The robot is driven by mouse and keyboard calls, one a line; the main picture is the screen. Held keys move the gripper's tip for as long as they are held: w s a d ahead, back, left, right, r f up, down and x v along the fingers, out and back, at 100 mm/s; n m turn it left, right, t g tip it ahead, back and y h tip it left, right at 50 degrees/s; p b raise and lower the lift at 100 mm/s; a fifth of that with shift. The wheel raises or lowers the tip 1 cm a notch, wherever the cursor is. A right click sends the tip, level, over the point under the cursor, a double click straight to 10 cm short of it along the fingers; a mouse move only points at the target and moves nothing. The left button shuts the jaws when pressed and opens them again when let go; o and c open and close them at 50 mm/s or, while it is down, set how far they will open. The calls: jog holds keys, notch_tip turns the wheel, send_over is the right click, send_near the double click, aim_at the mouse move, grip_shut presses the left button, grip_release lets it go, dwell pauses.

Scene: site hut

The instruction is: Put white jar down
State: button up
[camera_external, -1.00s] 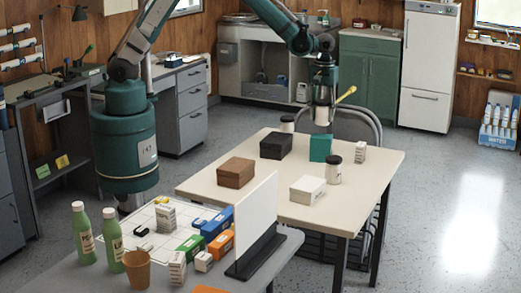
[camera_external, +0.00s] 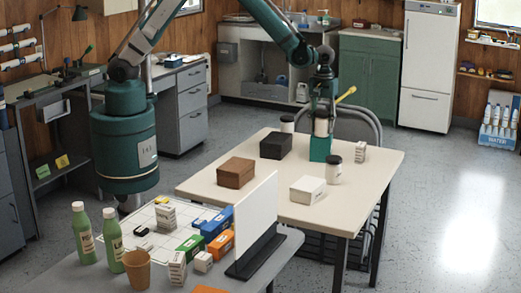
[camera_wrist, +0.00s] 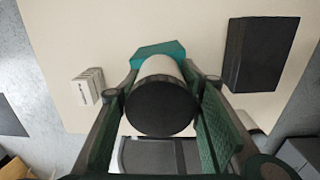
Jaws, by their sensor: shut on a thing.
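My gripper (camera_external: 321,122) is shut on a white jar (camera_external: 321,127). The jar is upright, and its black lid (camera_wrist: 162,106) faces the camera in the wrist view. A teal box (camera_external: 320,150) stands on the cream table (camera_external: 260,205). In the external view the jar's lower end is right at the box's top. In the wrist view the teal box (camera_wrist: 157,50) shows partly behind the jar. I cannot tell whether the jar touches the box.
A black box (camera_external: 276,145) and a dark-lidded jar (camera_external: 287,123) stand left of the teal box. Another dark-lidded jar (camera_external: 334,172), a white box (camera_external: 308,190) and a small printed box (camera_external: 360,152) stand to its right or front. A brown box (camera_external: 236,172) is front left.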

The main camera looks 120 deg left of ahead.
jog(key=shift+f, duration=0.2)
jog(key=o, duration=1)
jog(key=shift+r, duration=0.15)
notch_tip(320, 180, up, 12)
jog(key=shift+r, duration=0.1)
dwell(0.9)
jog(key=shift+d, duration=0.1)
